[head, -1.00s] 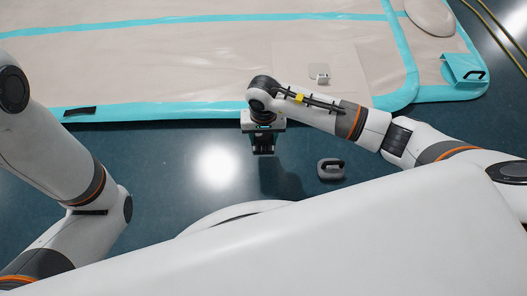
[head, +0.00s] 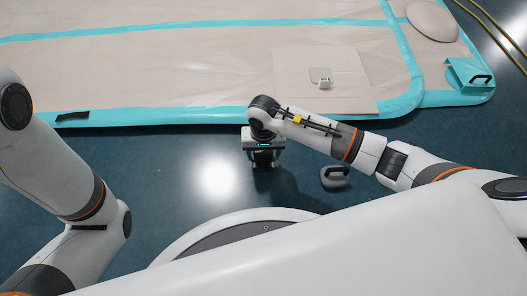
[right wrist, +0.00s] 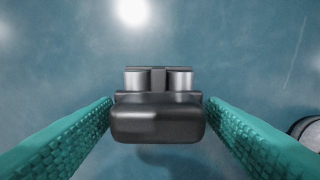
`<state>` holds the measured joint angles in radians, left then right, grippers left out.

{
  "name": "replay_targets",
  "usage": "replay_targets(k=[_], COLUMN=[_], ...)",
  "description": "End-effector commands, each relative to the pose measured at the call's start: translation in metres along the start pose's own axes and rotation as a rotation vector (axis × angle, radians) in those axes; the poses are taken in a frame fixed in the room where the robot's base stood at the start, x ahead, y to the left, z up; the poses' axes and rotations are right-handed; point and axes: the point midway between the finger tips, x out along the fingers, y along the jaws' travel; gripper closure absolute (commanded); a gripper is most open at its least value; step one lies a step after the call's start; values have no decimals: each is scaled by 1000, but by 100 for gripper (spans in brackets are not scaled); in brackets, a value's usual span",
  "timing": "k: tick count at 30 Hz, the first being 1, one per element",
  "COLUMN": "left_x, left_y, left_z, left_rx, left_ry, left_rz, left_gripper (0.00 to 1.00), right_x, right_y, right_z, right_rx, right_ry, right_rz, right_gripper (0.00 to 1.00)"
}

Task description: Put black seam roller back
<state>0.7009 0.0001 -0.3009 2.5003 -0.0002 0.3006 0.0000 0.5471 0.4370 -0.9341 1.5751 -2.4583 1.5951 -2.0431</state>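The black seam roller (right wrist: 158,120) shows in the right wrist view, with a dark rounded body and two silvery cylinders. It fills the space between the green ribbed fingertips of my right gripper (right wrist: 159,104), which bear on its two sides. In the head view my right gripper (head: 263,155) points down over the dark floor in front of the mat. The roller there is a small dark shape among the fingers, hard to separate from them. A shadow lies apart on the floor, so it seems held in the air. My left arm enters at the left; its gripper is out of view.
A beige inflatable mat (head: 180,75) with turquoise edging lies at the back. On it are a pale square sheet with a grey patch (head: 318,73) and a small white item (head: 325,83). A grey handled weight (head: 335,177) stands on the floor to the right. Floor at left is clear.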

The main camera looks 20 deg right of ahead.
Motion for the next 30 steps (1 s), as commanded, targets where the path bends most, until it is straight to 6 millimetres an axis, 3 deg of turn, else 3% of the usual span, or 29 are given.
replay_targets(k=[9,13,30], left_x=[1,8,78], left_y=[0,2,16], left_z=[0,-3,-28], left_rx=[0,0,1], left_ry=[0,1,2], left_rz=[0,0,0], left_gripper=[64,64,64], right_x=[-1,-11,-111], right_y=[0,0,0], right_z=[-1,0,0], right_rx=[-1,-1,-1], right_ry=[1,0,0], right_rz=[1,1,0], right_gripper=[27,27,27])
